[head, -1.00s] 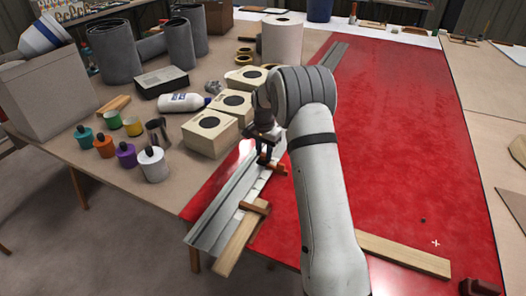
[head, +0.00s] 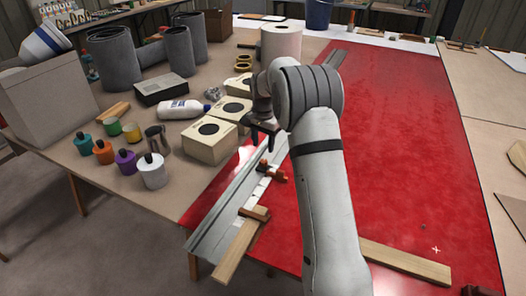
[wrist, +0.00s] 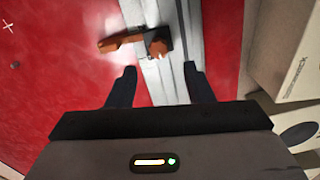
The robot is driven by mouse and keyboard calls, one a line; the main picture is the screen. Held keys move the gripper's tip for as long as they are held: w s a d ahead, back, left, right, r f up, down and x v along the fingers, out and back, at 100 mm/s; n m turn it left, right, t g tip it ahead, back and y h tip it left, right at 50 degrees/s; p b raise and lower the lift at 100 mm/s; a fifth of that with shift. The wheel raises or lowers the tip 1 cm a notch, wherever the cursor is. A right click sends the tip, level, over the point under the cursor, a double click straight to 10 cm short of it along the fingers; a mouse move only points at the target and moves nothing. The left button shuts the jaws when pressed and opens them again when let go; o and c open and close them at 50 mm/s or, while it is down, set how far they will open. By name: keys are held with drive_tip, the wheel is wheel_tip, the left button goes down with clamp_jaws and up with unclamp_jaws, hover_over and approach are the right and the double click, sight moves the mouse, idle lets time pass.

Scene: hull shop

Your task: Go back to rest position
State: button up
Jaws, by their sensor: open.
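My gripper (head: 262,136) is open and empty, raised above the grey metal strip (head: 212,222) at the left edge of the red panel (head: 400,150). In the wrist view its two dark fingers (wrist: 157,88) stand apart, with the strip (wrist: 160,78) between and beyond them. An orange-brown clamp (head: 273,172) sits on the strip just below my gripper. It also shows in the wrist view (wrist: 138,42), ahead of the fingers and apart from them. My arm reaches over the red panel.
A second brown clamp (head: 254,213) and a wooden board (head: 240,252) lie at the near end. Another board (head: 405,262) lies at front right. The red panel's right side is mostly clear.

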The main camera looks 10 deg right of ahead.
drive_tip(key=shift+r, duration=0.45)
drive_tip(key=s+r+n+t+p, duration=0.1)
drive_tip(key=s+r+n, duration=0.1)
drive_tip(key=s+r, duration=0.6)
drive_tip(key=s+r+n+p, duration=0.15)
drive_tip(key=s+r, duration=0.35)
drive_tip(key=s, duration=0.5)
drive_tip(key=s+n+t, duration=0.1)
drive_tip(key=s+n, duration=0.4)
drive_tip(key=s, duration=1.5)
drive_tip(key=shift+s+t+p, duration=0.3)
drive_tip(key=shift+s+p, duration=0.05)
drive_tip(key=shift+p, duration=0.05)
